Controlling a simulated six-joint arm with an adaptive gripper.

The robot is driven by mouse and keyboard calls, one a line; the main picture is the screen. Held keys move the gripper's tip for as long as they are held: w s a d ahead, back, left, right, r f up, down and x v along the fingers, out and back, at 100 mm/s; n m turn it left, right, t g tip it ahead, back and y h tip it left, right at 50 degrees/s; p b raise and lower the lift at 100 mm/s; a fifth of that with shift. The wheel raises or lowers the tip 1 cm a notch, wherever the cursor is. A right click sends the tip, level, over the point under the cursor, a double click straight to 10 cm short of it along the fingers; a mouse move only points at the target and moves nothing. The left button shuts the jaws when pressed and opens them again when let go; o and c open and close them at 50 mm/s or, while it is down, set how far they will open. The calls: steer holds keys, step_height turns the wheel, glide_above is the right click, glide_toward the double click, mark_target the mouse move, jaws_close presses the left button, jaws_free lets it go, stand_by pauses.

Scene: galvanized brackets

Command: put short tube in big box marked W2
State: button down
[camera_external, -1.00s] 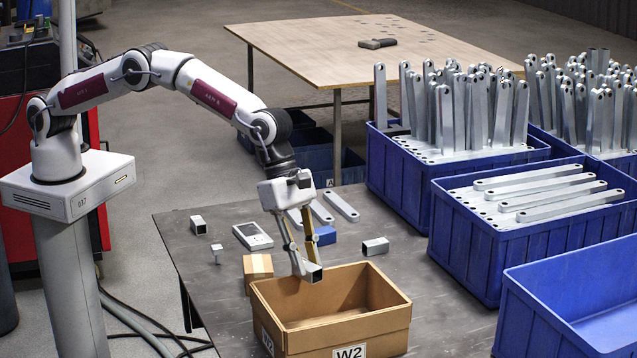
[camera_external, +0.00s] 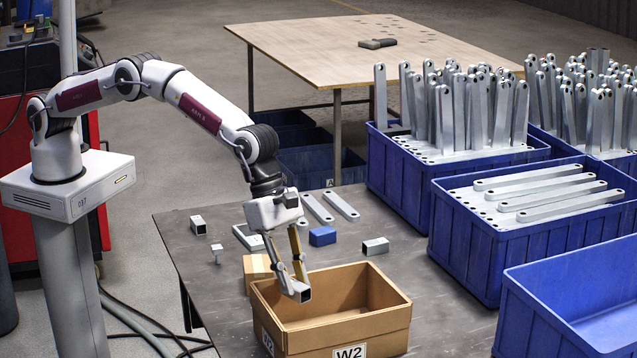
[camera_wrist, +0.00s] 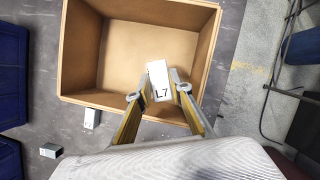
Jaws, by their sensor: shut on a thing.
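A short grey square tube (camera_external: 304,296) is held in my gripper (camera_external: 297,284), which is shut on it. In the wrist view the tube (camera_wrist: 158,72) shows a white face marked L7 between the fingertips of my gripper (camera_wrist: 159,90). The big cardboard box marked W2 (camera_external: 375,327) stands open on the dark table. The tube shows against the box's left inner part, over its opening. In the wrist view the box (camera_wrist: 77,50) looks empty apart from the tube over it. Whether the tube touches the box I cannot tell.
A small carton (camera_external: 256,266) stands close behind the box's left side. Two more short tubes (camera_external: 198,225) (camera_external: 376,246), a blue block (camera_external: 322,236), flat bars (camera_external: 341,206) and a handheld device (camera_external: 247,236) lie on the table. Blue crates (camera_external: 470,260) fill the right side.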

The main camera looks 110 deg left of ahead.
mark_target(293, 319)
steer(key=shift+f, duration=0.15)
steer(key=shift+f, duration=3)
steer(key=shift+f, duration=1.85)
steer(key=shift+f, duration=0.15)
steer(key=c, duration=1.8)
jaws_free()
steer(key=shift+r, duration=0.25)
steer(key=shift+v, duration=5.95)
